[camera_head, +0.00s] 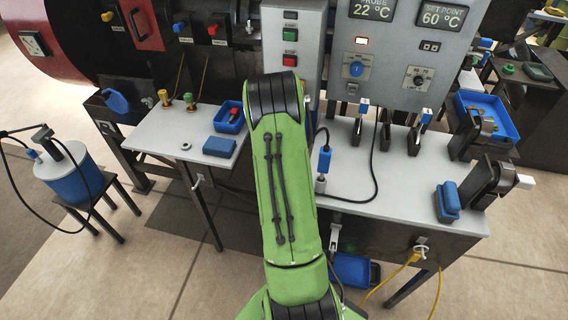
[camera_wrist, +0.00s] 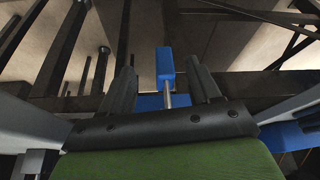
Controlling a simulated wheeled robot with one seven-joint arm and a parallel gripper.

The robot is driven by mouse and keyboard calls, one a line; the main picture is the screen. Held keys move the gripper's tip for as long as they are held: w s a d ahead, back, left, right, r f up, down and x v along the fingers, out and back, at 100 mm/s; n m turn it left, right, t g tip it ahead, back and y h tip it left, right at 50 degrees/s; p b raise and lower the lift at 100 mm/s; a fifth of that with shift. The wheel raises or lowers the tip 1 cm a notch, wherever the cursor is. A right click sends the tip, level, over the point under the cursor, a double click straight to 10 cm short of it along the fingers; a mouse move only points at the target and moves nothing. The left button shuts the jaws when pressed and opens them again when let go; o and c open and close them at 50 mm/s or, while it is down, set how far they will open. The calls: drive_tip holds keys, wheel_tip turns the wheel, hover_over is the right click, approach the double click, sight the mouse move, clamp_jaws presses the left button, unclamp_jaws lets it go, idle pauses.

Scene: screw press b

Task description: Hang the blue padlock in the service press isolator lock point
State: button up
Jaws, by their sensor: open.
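My gripper (camera_wrist: 161,80) is open in the wrist view, its two dark fingers apart. A blue block with a thin grey rod (camera_wrist: 166,63) shows between and beyond the fingers; I cannot tell whether it is the blue padlock or whether it is touched. In the head view my green arm hides the gripper. No padlock is clearly recognisable there. A red box with a black handle (camera_head: 138,24) is at the upper left; I cannot tell whether it is the isolator with the lock point.
A side table (camera_head: 165,135) holds a blue box (camera_head: 219,147) and a small blue bin (camera_head: 230,127). The right bench (camera_head: 395,200) carries a blue-handled probe (camera_head: 324,158), a cable and dark clamps. A blue crate (camera_head: 350,272) is below it. A blue tank (camera_head: 70,183) stands left.

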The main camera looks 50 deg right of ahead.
drive_tip(key=w+d, duration=0.1)
drive_tip(key=d, duration=0.1)
drive_tip(key=w+d, duration=0.1)
drive_tip(key=shift+w+d+f, duration=0.2)
drive_tip(key=shift+w+d, duration=0.1)
drive_tip(key=shift+d, duration=0.05)
drive_tip(key=shift+f+b, duration=0.35)
drive_tip(key=shift+f, duration=0.05)
clamp_jaws()
drive_tip(key=shift+c, duration=0.3)
unclamp_jaws()
drive_tip(key=shift+r, duration=0.1)
drive_tip(key=p+v, duration=0.3)
drive_tip(key=v, duration=1.2)
drive_tip(key=shift+r, duration=0.35)
